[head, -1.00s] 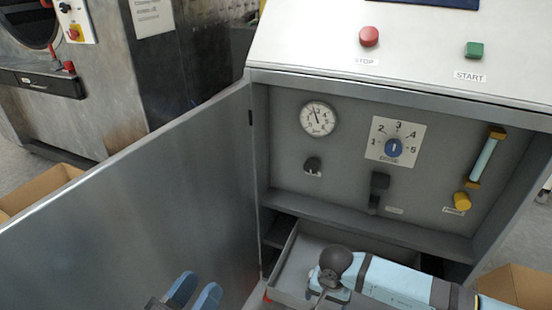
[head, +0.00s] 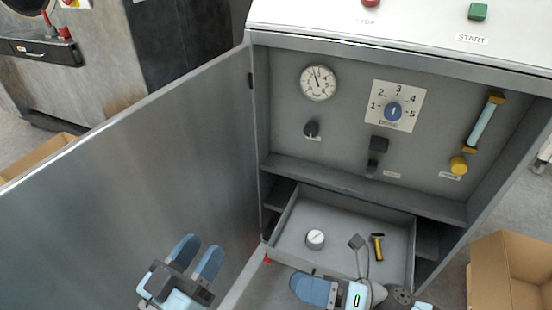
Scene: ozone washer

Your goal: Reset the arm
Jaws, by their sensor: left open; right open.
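My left gripper (head: 196,257) is open and empty, in front of the swung-open cabinet door (head: 130,180) at the lower left. My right gripper (head: 314,291) is open at the bottom centre, in front of the drawer (head: 405,222); its blue finger shows, and the rest is partly hidden or cut off. The open drawer holds a small white round part (head: 315,239) and a yellow-and-black tool (head: 377,247). A small dark grey block on a thin stem (head: 358,242) stands near the tool; I cannot tell what it belongs to.
The cabinet panel carries a gauge (head: 318,83), a blue dial (head: 393,110), a black knob (head: 311,129) and a yellow knob (head: 458,165). Red and green buttons (head: 478,11) are on top. A cardboard box (head: 510,270) stands at the right.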

